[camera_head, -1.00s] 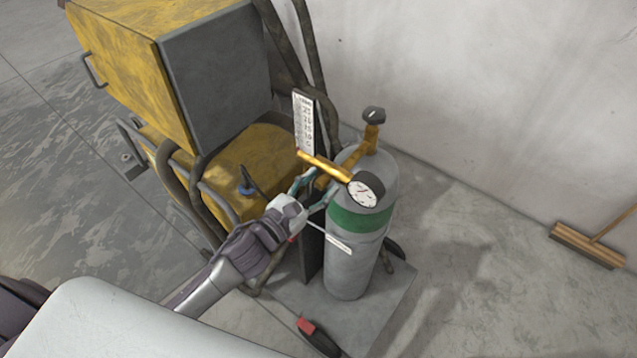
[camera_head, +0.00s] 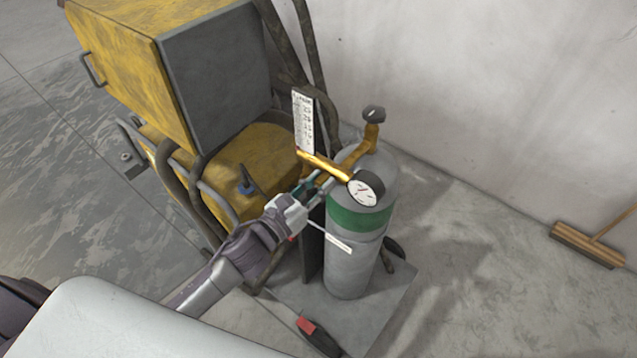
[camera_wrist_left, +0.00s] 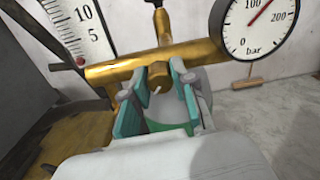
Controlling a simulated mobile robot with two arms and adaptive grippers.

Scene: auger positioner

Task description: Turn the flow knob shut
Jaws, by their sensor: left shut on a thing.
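The flow knob (camera_wrist_left: 158,75) is a small brass knob with a white mark, on the underside of the brass regulator bar (camera_wrist_left: 125,70). In the head view the bar (camera_head: 323,164) sticks out left from the gas cylinder (camera_head: 350,265). My left gripper (camera_wrist_left: 158,92) has its teal fingers shut on the knob, one on each side. In the head view the left gripper (camera_head: 312,187) is just below the bar, and the knob is mostly hidden there. My right gripper is not in view.
A round pressure gauge (camera_head: 366,189) sits right of the gripper; its needle points between 100 and 200 bar. A white flow scale (camera_head: 304,120) stands at the bar's left end. A yellow machine (camera_head: 130,60) is close on the left, a broom (camera_head: 588,245) far right.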

